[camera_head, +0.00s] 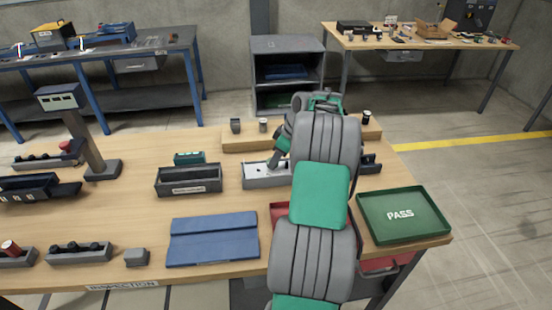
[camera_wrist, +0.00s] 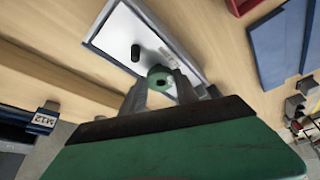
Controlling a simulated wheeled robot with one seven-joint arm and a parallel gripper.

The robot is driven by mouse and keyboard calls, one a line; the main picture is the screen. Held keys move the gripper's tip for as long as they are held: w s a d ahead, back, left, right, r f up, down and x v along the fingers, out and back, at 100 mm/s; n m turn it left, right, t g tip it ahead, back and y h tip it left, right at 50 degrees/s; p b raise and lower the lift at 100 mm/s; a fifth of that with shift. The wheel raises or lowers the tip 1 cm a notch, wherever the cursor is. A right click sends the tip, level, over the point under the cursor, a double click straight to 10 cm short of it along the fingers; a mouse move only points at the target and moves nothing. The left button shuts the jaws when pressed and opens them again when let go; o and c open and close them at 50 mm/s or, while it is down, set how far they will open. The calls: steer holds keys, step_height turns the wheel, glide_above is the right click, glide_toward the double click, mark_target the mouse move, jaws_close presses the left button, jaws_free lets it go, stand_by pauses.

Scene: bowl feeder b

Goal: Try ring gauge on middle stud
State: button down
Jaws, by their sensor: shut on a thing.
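My gripper (camera_wrist: 161,84) is shut on a green ring gauge (camera_wrist: 158,74) with a dark hole in its middle. It holds the ring over the pale top plate of a grey block (camera_wrist: 113,38). One dark stud (camera_wrist: 135,52) stands on the plate, apart from the ring. Another stud end (camera_wrist: 213,91) shows beyond the right finger. I cannot tell whether a middle stud is inside or under the ring. In the head view the same block (camera_head: 257,177) sits mid-table, partly hidden by my arm, and my gripper (camera_head: 279,160) reaches down at it.
A dark labelled box (camera_head: 188,181) stands left of the block. A raised wooden ledge (camera_head: 240,140) lies behind it with small parts on top. A blue mat (camera_head: 212,239) lies in front. A green PASS tray (camera_head: 404,213) is at the right, and a red tray (camera_head: 279,213) is partly hidden.

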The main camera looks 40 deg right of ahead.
steer(key=shift+f+b, duration=0.75)
steer(key=shift+f, duration=0.2)
stand_by(0.3)
steer(key=shift+r, duration=0.1)
stand_by(1.1)
steer(key=shift+r+p, duration=2.2)
steer(key=shift+r, duration=0.75)
